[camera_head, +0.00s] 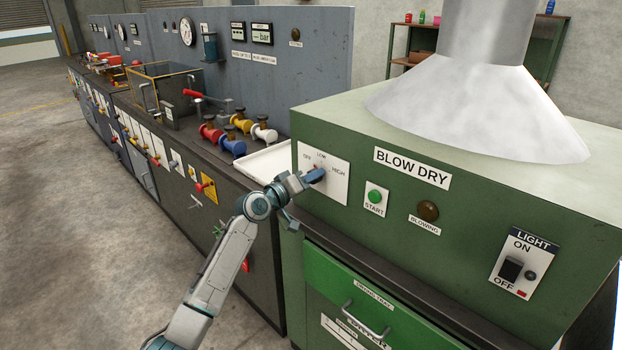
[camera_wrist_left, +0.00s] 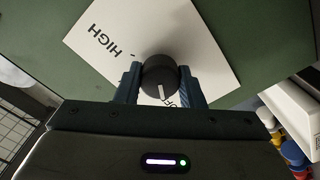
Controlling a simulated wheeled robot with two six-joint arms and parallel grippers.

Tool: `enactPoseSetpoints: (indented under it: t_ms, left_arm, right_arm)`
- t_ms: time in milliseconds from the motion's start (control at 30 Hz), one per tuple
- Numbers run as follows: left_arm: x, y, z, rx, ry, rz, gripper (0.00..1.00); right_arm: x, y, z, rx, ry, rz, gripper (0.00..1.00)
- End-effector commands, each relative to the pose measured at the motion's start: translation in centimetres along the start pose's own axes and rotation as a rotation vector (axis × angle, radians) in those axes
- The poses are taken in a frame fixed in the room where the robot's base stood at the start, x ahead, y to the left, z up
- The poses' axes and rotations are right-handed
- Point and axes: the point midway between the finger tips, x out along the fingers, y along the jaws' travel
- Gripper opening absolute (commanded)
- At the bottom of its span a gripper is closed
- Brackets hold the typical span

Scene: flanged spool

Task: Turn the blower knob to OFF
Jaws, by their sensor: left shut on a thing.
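The blower knob (camera_wrist_left: 160,75) is a round black knob with a white pointer line, on a white label plate (camera_head: 335,184) marked OFF, LOW and HIGH. The plate is on the front of the green blow-dry cabinet. My left gripper (camera_head: 316,175) is shut on the knob, with one finger on each side of it in the wrist view. There the pointer line runs toward the bottom of the picture, close to the OFF lettering, which a finger partly covers. HIGH is readable at upper left; LOW is hidden. In the head view the gripper mostly covers the knob. My right gripper is not in view.
A green START button (camera_head: 375,196), a brown BLOWING lamp (camera_head: 428,211) and a LIGHT switch (camera_head: 510,270) sit to the right. A drawer handle (camera_head: 365,322) sticks out below. A white tray (camera_head: 268,163) and coloured valves (camera_head: 240,124) are on the bench at left.

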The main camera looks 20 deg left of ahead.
Motion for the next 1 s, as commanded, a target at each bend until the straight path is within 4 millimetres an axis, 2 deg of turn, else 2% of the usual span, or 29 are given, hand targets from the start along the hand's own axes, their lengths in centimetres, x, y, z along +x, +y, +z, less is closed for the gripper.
enactPoseSetpoints:
  t_ms: [33, 67, 133, 167, 433, 567, 833, 1000]
  left_arm:
    - [0.0, 0.0, 0.0, -0.002, 0.000, 0.000, 0.12]
    - [0.0, 0.0, 0.0, -0.002, 0.000, 0.000, 0.41]
    - [0.0, 0.0, 0.0, -0.002, 0.000, 0.000, 0.55]
    - [0.0, 0.0, 0.0, -0.002, 0.000, 0.000, 0.57]
    - [-0.1, 0.0, 0.0, 0.000, 0.000, 0.000, 0.57]
    - [-1.1, -0.2, 0.1, 0.001, 0.000, -0.002, 0.57]
    - [-6.4, -0.3, 0.1, 0.006, -0.002, -0.003, 0.57]
    - [-9.1, -0.2, 0.1, 0.003, -0.001, -0.003, 0.57]
  right_arm:
    - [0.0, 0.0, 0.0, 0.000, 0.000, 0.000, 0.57]
    - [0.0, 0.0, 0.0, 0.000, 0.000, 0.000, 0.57]
    - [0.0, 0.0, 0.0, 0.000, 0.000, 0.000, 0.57]
    - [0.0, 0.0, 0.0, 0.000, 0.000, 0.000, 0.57]
    - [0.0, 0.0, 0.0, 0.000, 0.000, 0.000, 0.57]
    - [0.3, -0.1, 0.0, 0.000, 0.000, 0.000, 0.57]
    - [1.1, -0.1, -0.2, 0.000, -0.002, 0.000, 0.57]
    - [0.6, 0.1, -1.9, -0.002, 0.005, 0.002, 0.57]
